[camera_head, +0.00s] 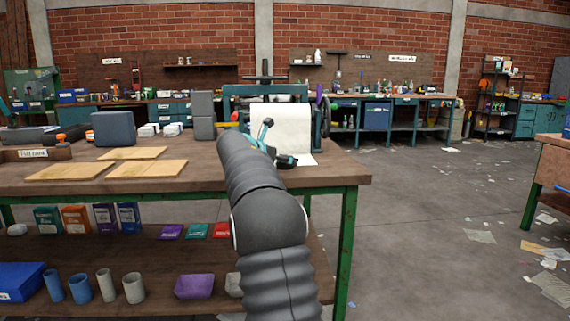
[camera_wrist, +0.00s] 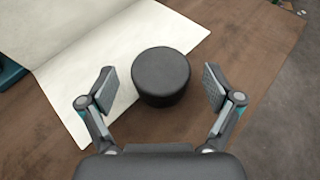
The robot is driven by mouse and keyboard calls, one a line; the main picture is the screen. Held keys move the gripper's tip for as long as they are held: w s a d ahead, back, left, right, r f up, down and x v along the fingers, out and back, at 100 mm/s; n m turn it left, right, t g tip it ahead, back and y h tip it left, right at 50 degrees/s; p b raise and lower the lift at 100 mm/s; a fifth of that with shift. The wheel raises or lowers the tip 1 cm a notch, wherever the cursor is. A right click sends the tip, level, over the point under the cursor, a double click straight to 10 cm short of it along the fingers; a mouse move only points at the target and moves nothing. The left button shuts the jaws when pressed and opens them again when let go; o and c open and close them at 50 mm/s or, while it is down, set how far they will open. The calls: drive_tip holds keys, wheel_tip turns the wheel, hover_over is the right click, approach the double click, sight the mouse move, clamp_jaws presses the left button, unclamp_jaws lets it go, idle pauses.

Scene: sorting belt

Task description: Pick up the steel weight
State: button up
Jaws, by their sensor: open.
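In the wrist view a dark round weight (camera_wrist: 161,76) stands on the edge of a white paper sheet and the brown tabletop. My gripper (camera_wrist: 160,88) is open, with one finger on the left and one on the right of the weight. Gaps show between the weight and both fingers. In the head view my gripper (camera_head: 272,143) is over the bench, partly hidden by my arm, near the paper sheet (camera_head: 281,128). A dark piece shows beside it there, and I cannot tell whether it is the weight.
The wooden bench (camera_head: 210,178) holds a press (camera_head: 235,103) behind the paper, grey blocks (camera_head: 203,104) and flat wooden boards (camera_head: 146,169) to the left. The bench's right edge is close to my gripper. A lower shelf holds cups and boxes. Open floor lies to the right.

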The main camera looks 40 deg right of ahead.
drive_tip(key=shift+x, duration=0.8)
drive_tip(key=c, duration=1.5)
drive_tip(key=shift+r, duration=0.1)
clamp_jaws()
drive_tip(key=shift+r, duration=0.1)
